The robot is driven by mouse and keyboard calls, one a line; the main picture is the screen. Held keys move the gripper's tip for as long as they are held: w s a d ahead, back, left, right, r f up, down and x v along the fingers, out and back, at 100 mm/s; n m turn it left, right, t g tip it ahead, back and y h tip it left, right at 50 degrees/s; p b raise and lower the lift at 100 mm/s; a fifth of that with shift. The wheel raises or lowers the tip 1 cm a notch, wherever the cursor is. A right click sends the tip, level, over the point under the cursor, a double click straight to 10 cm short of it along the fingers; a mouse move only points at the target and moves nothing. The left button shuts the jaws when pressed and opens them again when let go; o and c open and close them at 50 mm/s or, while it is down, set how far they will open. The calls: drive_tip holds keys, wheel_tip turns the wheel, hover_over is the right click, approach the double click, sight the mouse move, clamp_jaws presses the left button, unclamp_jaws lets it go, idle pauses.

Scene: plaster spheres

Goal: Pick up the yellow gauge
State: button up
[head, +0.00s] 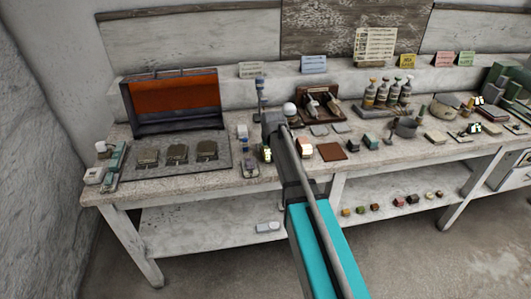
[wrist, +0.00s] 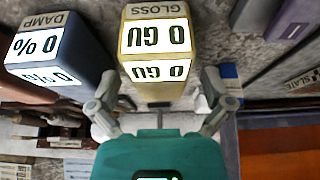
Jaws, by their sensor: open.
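The yellow gauge (wrist: 154,84) is a boxy block marked GLOSS, with bright white displays reading 0 GU. It fills the upper middle of the wrist view. My gripper (wrist: 159,92) is open, with one grey finger on each side of the gauge's near end. I cannot tell whether either finger touches it. In the head view my arm reaches over the bench, and my gripper (head: 272,122) is small and partly hidden by the arm. A small lit block there, probably the yellow gauge (head: 267,154), stands just below the gripper.
A dark blue gauge (wrist: 60,50) marked DAMP stands close to the left in the wrist view. An orange-fronted case (head: 175,97) stands at the bench's left. Bottles (head: 388,92) and a pot (head: 406,127) stand to the right. Small blocks crowd the bench near my gripper.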

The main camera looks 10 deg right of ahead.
drive_tip(key=c, duration=1.3)
drive_tip(key=shift+r, duration=0.1)
wheel_tip(320, 180, up, 3)
drive_tip(key=p, duration=0.3)
drive_tip(key=shift+f, duration=0.2)
drive_tip(key=s+d+r+p, duration=0.6)
drive_tip(key=s, duration=0.1)
drive_tip(key=s+d+r+p, duration=0.2)
drive_tip(key=s+r+p, duration=0.2)
drive_tip(key=shift+d+r, duration=0.1)
drive_tip(key=shift+d, duration=0.3)
